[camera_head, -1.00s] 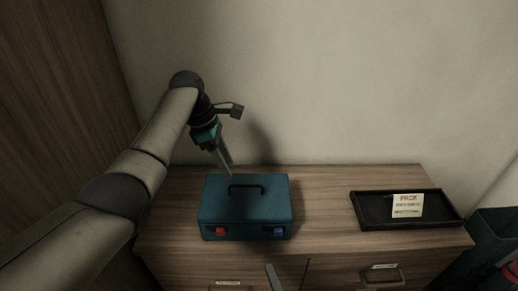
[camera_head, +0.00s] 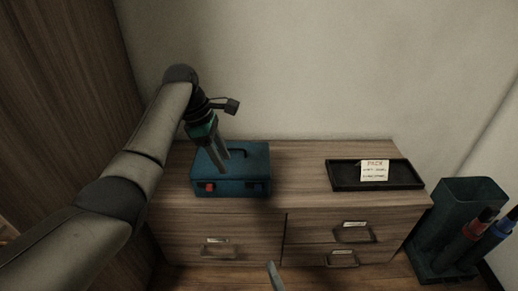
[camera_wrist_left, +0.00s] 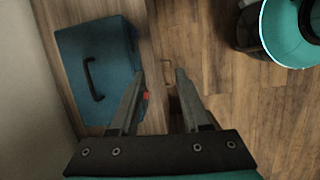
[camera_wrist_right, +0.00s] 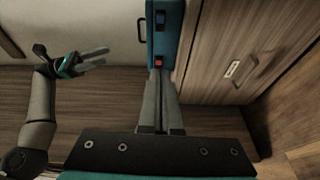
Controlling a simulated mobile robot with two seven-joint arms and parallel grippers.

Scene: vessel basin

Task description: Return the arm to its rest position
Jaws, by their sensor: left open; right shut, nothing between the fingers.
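My left arm reaches in from the left, and its left gripper (camera_head: 222,160) points down in front of the blue case in the picture. In the left wrist view the left gripper (camera_wrist_left: 160,74) has its two fingers apart with nothing between them; the blue case (camera_wrist_left: 95,60) lies to their left. My right gripper (camera_head: 272,268) shows only as a fingertip at the bottom of the head view. In the right wrist view the right gripper (camera_wrist_right: 160,76) is shut and empty, with its tips pointing towards the case (camera_wrist_right: 170,35).
The closed blue case (camera_head: 252,162) stands on a wooden drawer cabinet (camera_head: 300,160). A black tray (camera_head: 345,183) with a note (camera_head: 375,170) is to its right. A dark bin (camera_head: 465,195) with red- and blue-ended tubes stands right of the cabinet. A teal round container (camera_wrist_left: 285,35) shows in the left wrist view.

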